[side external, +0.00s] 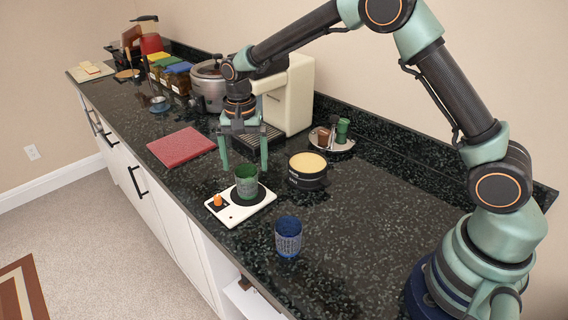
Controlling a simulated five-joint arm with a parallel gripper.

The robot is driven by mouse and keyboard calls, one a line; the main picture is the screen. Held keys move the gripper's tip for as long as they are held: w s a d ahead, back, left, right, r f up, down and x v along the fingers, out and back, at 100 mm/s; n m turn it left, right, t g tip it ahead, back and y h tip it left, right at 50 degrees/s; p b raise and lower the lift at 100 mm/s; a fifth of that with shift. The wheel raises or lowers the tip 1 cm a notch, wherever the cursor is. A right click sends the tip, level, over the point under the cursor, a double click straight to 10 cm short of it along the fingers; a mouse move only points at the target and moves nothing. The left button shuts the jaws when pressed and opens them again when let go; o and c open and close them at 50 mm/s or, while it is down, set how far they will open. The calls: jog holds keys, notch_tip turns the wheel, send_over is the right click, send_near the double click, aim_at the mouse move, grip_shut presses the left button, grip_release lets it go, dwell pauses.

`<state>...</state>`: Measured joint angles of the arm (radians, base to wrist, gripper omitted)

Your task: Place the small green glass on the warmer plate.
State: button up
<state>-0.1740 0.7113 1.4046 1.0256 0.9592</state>
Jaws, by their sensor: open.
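The small green glass (246,181) stands upright on the round dark disc of the warmer plate (224,213), a white slab with an orange knob at its left. My gripper (244,167) points down just above and behind the glass. Its two fingers are spread apart, with nothing seen held between them. The fingertips look close to the glass rim, but I cannot tell whether they touch it.
A blue patterned glass (288,237) stands at the front right. A black tub with a yellow top (307,171) is right of my gripper. A red board (181,147) lies left, and a cream coffee machine (288,95) stands behind. The counter's right part is clear.

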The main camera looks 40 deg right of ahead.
jog(key=s+d+r+n+t, duration=0.15)
jog(key=s+r, duration=0.25)
jog(key=r, duration=0.4)
jog(key=s+d+r+n+t, duration=0.1)
jog(key=s+d+r+n, duration=0.25)
jog(key=r, duration=0.35)
jog(key=s+d+n+t, duration=0.3)
jog(key=s+n, duration=0.1)
jog(key=s, duration=0.9)
jog(key=shift+d+r, duration=0.3)
